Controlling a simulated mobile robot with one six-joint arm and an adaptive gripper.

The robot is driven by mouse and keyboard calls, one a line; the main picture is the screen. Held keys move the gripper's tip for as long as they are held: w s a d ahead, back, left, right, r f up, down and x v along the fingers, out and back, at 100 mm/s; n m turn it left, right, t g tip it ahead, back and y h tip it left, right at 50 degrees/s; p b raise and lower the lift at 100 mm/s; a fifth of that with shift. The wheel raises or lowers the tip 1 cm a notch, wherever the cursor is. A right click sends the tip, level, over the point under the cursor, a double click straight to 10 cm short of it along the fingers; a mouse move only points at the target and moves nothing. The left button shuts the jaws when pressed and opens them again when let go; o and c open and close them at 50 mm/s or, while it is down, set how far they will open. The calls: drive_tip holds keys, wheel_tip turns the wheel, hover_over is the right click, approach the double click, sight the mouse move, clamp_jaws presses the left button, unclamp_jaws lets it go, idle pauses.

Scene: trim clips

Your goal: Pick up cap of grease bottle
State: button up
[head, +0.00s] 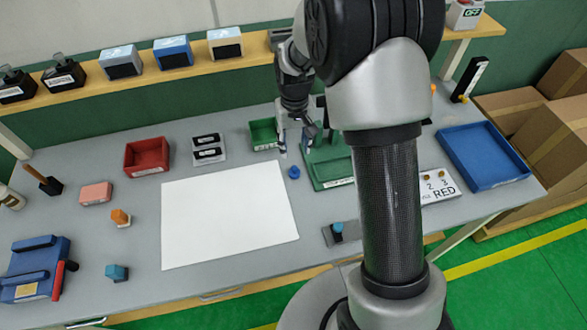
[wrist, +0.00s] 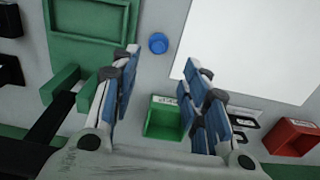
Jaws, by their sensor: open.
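A small blue round cap (head: 294,172) lies on the grey table, between the white sheet and the green fixture. It also shows in the wrist view (wrist: 158,43), beyond the fingertips and nearer the left finger. I cannot tell for sure that it belongs to the grease bottle; no label shows on it. My gripper (head: 297,142) is open with nothing between its fingers (wrist: 164,65). In the head view it is just behind the cap, and it appears to be above the table. The cap is apart from both fingers.
A green fixture (head: 328,182) stands to the right of the cap, close to it. A small green bin (head: 264,134) and a red bin (head: 146,156) are behind. The white sheet (head: 225,225) is flat and clear. A blue tray (head: 484,156) is at the right.

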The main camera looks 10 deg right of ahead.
sight(294, 168)
wheel_tip(294, 168, down, 9)
drive_tip(key=shift+w+f+b, duration=0.1)
drive_tip(key=shift+b, duration=0.85)
drive_tip(key=f, duration=0.2)
drive_tip(key=f+b, duration=0.1)
drive_tip(key=f, duration=0.1)
drive_tip(key=shift+w+d, duration=0.1)
drive_tip(key=shift+w, duration=0.15)
drive_tip(key=shift+c, duration=0.6)
drive_tip(key=c, duration=0.4)
